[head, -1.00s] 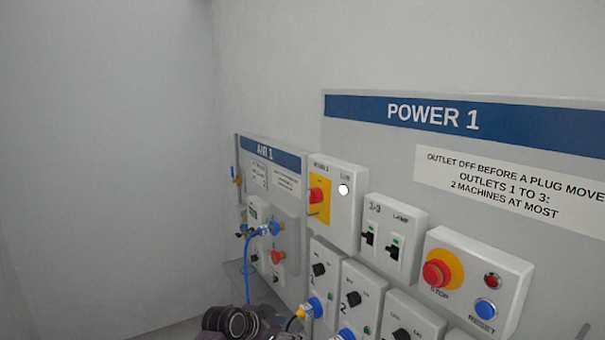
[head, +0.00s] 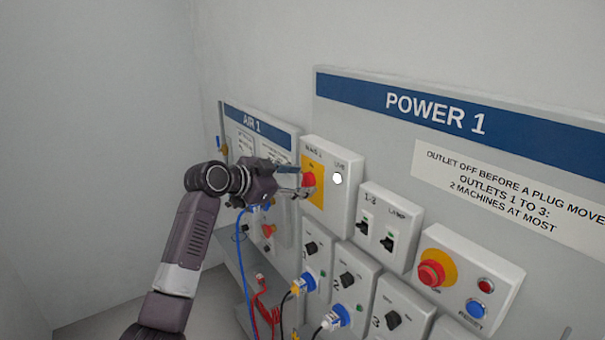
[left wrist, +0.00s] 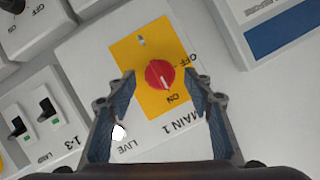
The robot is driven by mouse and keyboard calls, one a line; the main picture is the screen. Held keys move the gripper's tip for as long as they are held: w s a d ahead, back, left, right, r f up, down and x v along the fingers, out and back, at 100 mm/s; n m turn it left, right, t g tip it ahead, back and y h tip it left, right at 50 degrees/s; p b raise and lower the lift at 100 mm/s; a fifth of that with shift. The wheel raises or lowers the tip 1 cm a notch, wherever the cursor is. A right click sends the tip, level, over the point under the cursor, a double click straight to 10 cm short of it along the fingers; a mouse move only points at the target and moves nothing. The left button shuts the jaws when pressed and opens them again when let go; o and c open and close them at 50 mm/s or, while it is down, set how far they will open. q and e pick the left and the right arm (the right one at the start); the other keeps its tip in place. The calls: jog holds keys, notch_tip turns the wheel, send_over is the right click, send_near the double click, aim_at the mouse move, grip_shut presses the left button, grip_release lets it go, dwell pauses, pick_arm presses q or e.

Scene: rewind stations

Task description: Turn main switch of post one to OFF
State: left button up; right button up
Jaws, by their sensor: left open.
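The main switch is a red rotary knob (left wrist: 160,75) on a yellow plate (left wrist: 130,47), on a white box marked MAIN 1 in the left wrist view. The knob's white mark points at the ON label. In the head view the knob (head: 308,180) is on the box at the left end of the POWER 1 panel, with a white LIVE lamp (head: 337,178) beside it. My left gripper (head: 298,182) is at the knob. In the left wrist view its open fingers (left wrist: 160,85) stand on either side of the knob, apart from it. My right gripper is not in view.
Two breaker switches (head: 375,237) are right of the main switch box. A red stop button (head: 431,273) is further right. Outlets with blue plugs (head: 303,283) are below. The AIR 1 panel (head: 262,130) with a blue hose (head: 243,262) is to the left.

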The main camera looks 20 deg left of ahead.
pick_arm(q)
jog(key=shift+w+d+f, duration=0.25)
jog(key=shift+w, duration=0.35)
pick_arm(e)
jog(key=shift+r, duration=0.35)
pick_arm(q)
jog(key=shift+c, duration=0.4)
jog(key=c, duration=1.1)
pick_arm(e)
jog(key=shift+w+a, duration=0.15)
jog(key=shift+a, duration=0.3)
